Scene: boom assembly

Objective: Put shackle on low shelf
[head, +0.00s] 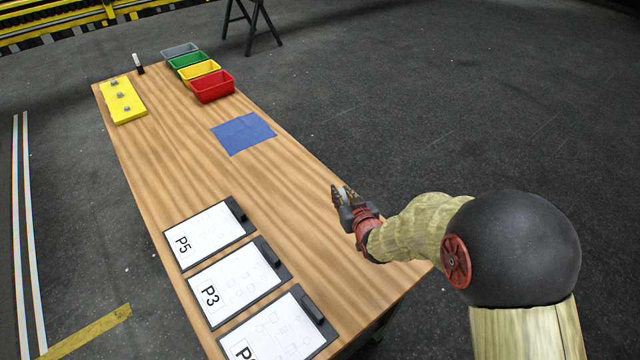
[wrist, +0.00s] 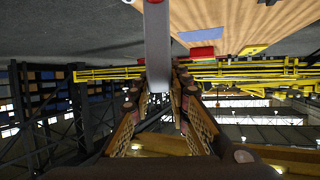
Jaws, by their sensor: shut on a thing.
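My gripper (head: 343,190) is above the right edge of the wooden table, with its fingers pointing up and to the left. It is shut on a smooth grey piece, seen in the wrist view (wrist: 157,50) between the two fingers, which I take for the shackle. Its full shape is cut off by the top of that view, and in the head view it is too small to make out. I cannot pick out a low shelf for certain in either view.
The wooden table (head: 175,150) holds several clipboards (head: 210,233), a blue mat (head: 243,132), a yellow block (head: 123,100) and a row of bins, the red one (head: 213,86) nearest. Dark floor right of the table is open. A dark rack (wrist: 50,95) shows in the wrist view.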

